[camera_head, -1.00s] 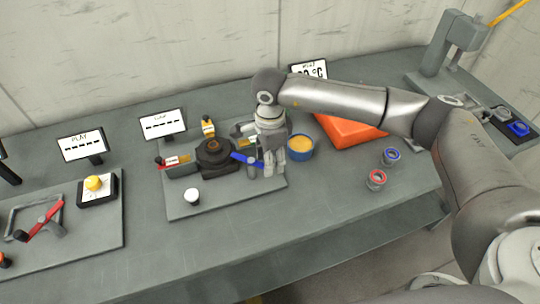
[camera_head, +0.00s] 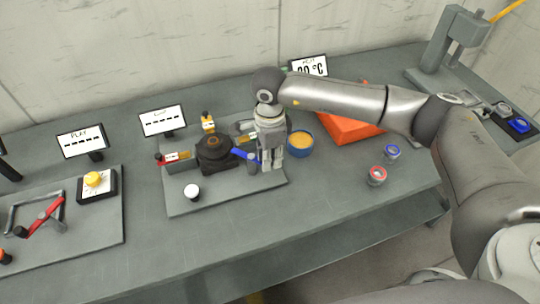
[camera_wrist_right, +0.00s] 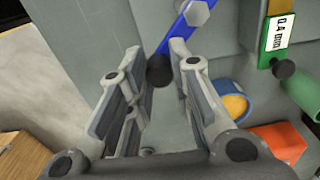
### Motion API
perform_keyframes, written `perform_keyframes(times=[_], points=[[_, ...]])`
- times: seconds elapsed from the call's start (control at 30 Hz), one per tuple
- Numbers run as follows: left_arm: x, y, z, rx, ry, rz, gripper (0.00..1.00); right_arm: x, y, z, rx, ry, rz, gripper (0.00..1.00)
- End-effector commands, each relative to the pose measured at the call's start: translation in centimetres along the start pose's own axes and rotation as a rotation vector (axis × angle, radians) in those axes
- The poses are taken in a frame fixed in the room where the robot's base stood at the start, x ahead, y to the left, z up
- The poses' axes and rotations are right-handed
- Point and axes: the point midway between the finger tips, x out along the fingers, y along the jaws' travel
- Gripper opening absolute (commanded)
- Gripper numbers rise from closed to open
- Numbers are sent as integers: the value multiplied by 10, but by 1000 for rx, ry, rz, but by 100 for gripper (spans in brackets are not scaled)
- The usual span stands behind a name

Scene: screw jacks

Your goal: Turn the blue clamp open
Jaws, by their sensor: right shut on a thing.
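The blue clamp (camera_head: 241,153) is a blue lever on the right of the dark round jack (camera_head: 215,148). Its blue bar also shows in the right wrist view (camera_wrist_right: 178,37), with a pale hex bolt on it and a dark knob (camera_wrist_right: 160,70) at its near end. My right gripper (camera_head: 272,164) is over the outer end of this lever, fingers pointing down. In the wrist view its fingers (camera_wrist_right: 157,62) stand on both sides of the knob, shut on it. The lever's outer end is partly hidden by the gripper in the head view. My left gripper is not in view.
A blue bowl with orange contents (camera_head: 300,143) stands close right of my gripper, with an orange block (camera_head: 345,128) behind it.

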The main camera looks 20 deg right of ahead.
Motion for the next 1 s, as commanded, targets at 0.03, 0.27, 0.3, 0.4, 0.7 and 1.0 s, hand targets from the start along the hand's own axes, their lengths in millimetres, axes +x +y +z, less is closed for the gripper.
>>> perform_keyframes(times=[0.03,0.27,0.3,0.4,0.7,1.0], points=[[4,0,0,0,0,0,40,1,0,1,16,0,-2,0],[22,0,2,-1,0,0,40,4,5,6,153,-1,-3,0],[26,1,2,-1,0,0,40,4,6,8,186,-1,-3,0],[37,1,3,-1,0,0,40,4,9,12,277,-1,-4,0],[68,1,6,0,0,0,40,4,15,27,560,-2,-4,0],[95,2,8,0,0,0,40,4,17,43,846,-3,-3,0]])
